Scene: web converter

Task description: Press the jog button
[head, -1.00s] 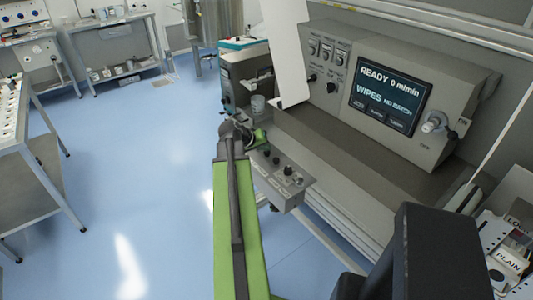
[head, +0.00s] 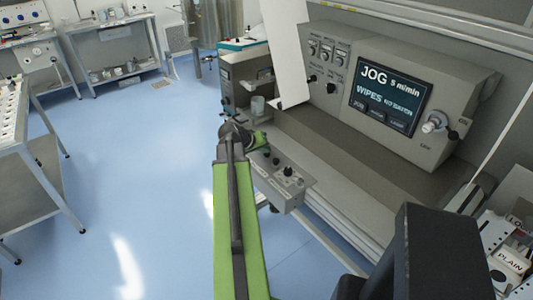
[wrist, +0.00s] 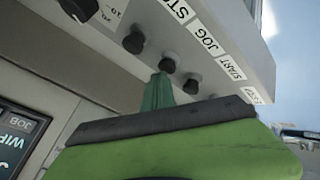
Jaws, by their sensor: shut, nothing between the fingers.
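The control panel (head: 280,183) on the machine's front has a row of dark round buttons and a larger knob (head: 288,171). In the wrist view, the row has labels STOP, JOG (wrist: 207,40) and START. The middle button (wrist: 167,65) lines up with the JOG label. My gripper (wrist: 159,92) is shut and empty, its narrow green tip at the lower side of that button, apparently touching it. In the head view my gripper (head: 263,145) is at the panel's far end, partly hidden by my arm. The machine screen (head: 389,98) reads JOG 5 m/min.
Another dark button (wrist: 133,40) and the START-side button (wrist: 191,86) sit close on either side of the tip. A white web sheet (head: 287,55) hangs behind the panel.

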